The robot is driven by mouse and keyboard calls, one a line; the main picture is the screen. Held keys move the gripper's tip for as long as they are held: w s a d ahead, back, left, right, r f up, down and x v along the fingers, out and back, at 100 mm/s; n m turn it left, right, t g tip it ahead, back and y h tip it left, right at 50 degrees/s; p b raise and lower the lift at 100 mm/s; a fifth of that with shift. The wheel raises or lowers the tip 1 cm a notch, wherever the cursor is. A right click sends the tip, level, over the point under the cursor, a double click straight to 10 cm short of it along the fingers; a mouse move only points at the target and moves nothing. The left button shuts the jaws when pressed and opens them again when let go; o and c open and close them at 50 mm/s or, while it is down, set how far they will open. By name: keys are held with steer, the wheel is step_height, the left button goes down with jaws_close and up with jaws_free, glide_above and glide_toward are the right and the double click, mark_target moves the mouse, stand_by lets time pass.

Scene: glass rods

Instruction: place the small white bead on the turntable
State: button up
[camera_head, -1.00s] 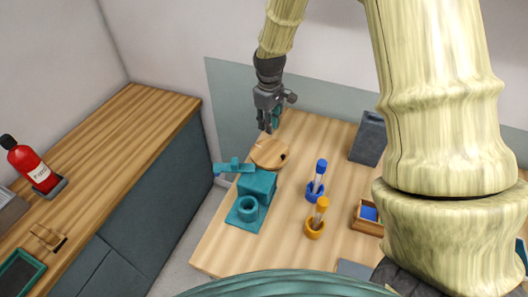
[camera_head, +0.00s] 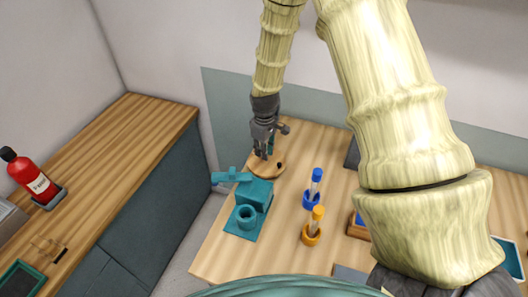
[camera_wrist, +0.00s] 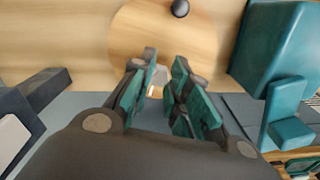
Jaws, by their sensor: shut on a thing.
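The turntable (camera_head: 266,172) is a round wooden disc with a dark knob near its edge, at the back left of the wooden table. It also shows in the wrist view (camera_wrist: 135,32), with the knob at the top. My gripper (camera_head: 263,155) points down over the turntable, close above it. In the wrist view its teal-padded fingers (camera_wrist: 161,84) are shut on the small white bead (camera_wrist: 158,76), which shows pale between the fingertips. The bead is too small to make out in the head view. I cannot tell whether it touches the disc.
A teal block apparatus (camera_head: 254,193) with a ring stands in front of the turntable. It also shows at the right of the wrist view (camera_wrist: 272,48). Blue (camera_head: 312,191) and orange (camera_head: 313,228) capped tubes stand in holders to the right. A grey block (camera_head: 352,155) is farther right.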

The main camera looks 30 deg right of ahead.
steer(key=shift+f, duration=1)
steer(key=shift+f, duration=0.15)
steer(key=o, duration=0.7)
steer(key=shift+w+r, duration=0.1)
steer(key=shift+r, duration=0.15)
steer(key=shift+r+b, duration=1.95)
steer(key=shift+r, duration=3.95)
